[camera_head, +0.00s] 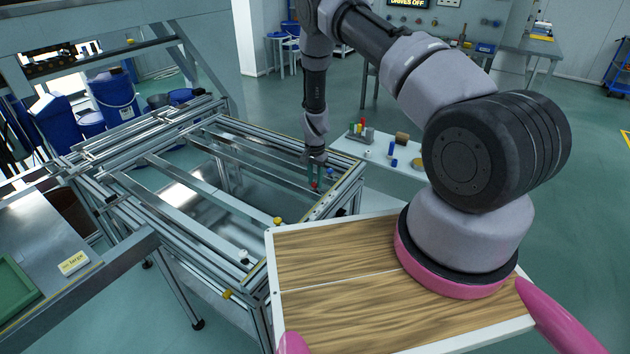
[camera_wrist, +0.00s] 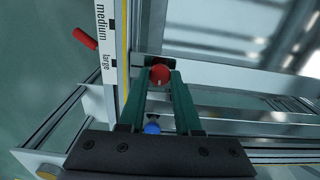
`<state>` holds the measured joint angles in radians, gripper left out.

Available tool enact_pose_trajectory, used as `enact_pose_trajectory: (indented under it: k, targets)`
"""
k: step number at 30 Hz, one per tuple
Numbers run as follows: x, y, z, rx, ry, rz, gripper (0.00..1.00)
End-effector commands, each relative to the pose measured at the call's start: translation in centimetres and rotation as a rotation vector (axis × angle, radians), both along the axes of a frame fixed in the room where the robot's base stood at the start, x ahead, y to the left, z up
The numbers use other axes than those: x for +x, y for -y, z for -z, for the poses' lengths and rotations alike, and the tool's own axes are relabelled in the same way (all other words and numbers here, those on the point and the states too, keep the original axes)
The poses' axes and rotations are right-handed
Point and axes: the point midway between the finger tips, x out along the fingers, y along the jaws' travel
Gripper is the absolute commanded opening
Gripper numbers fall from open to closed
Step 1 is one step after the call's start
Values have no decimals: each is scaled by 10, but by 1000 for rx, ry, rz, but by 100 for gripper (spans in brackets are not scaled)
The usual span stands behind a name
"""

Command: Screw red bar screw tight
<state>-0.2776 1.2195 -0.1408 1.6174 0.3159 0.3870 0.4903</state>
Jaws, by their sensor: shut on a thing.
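The red bar screw (camera_wrist: 160,74) is a round red knob at the end of a metal bar of the panel fixture, beside the size scale. In the wrist view my gripper (camera_wrist: 161,80) has its two green fingers on either side of the knob, shut on it. In the head view my gripper (camera_head: 316,170) reaches down to the fixture's far right corner, and a small red spot of the screw (camera_head: 315,184) shows at the fingertips. The screw's thread is hidden, so I cannot tell how tight it is.
A blue knob (camera_wrist: 152,127) sits behind the fingers, near the gripper body. A red handle (camera_wrist: 85,39) sticks out beyond the scale strip (camera_wrist: 105,45) marked "medium" and "large". A yellow knob (camera_head: 278,221) and a white knob (camera_head: 243,255) sit on the near rail.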

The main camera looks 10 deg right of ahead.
Motion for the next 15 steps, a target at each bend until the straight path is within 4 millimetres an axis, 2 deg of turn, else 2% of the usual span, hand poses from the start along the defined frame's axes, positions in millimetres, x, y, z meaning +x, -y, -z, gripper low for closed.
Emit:
enact_pose_trajectory:
  k: [5,6,7,8,15]
  targets:
    - [1,0,-1,0,3,-1,0]
    - [1,0,-1,0,3,-1,44]
    - [1,0,-1,0,3,-1,55]
    - [1,0,-1,0,3,-1,62]
    - [0,0,0,0,1,-2,62]
